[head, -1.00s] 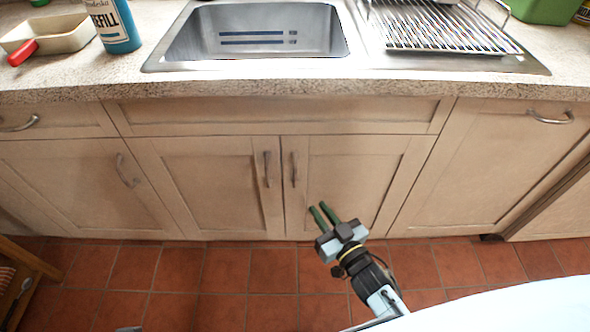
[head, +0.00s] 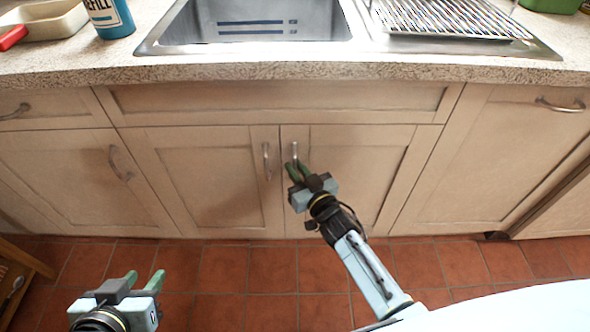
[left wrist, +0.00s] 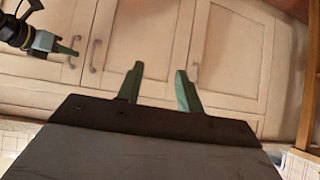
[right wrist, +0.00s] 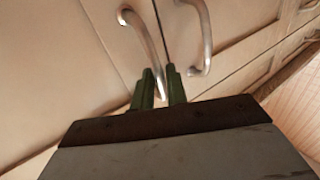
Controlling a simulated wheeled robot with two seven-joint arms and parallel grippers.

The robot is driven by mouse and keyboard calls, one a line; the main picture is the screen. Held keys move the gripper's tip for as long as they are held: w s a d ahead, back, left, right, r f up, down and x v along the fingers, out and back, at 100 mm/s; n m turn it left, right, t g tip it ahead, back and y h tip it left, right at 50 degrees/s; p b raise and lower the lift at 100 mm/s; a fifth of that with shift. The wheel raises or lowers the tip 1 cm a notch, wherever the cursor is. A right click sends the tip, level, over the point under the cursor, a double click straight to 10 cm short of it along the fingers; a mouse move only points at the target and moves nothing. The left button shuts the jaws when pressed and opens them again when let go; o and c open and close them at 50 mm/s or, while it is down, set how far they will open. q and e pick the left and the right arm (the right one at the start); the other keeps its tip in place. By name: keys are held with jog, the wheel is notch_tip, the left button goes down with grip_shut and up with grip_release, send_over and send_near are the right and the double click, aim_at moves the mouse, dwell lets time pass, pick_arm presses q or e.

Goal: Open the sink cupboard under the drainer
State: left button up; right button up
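The cupboard under the drainer (head: 460,18) has a shut wooden door (head: 355,175) with an upright metal handle (head: 294,150) near its left edge. My right gripper (head: 297,170) is at the lower part of this handle. In the right wrist view the handle (right wrist: 143,38) runs down between the two green fingers (right wrist: 161,85). The fingers stand a narrow gap apart; I cannot tell whether they press on it. My left gripper (head: 140,280) is open and empty, low over the floor at the left; its spread fingers also show in the left wrist view (left wrist: 160,85).
The neighbouring left door (head: 205,180) is shut, its handle (head: 267,160) close beside. The worktop edge (head: 300,71) overhangs above. The tiled floor (head: 245,270) before the doors looks clear. A wooden piece of furniture (head: 28,258) stands at the lower left.

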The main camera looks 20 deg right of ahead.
pick_arm(q)
jog(key=shift+w+d+r+t, duration=0.2)
jog(key=shift+w+r+t, duration=0.2)
jog(key=shift+r, duration=0.05)
pick_arm(e)
jog(key=shift+w+a, duration=0.1)
jog(key=shift+w, duration=0.25)
jog(key=shift+c, duration=0.3)
grip_shut()
jog(key=shift+s, duration=0.1)
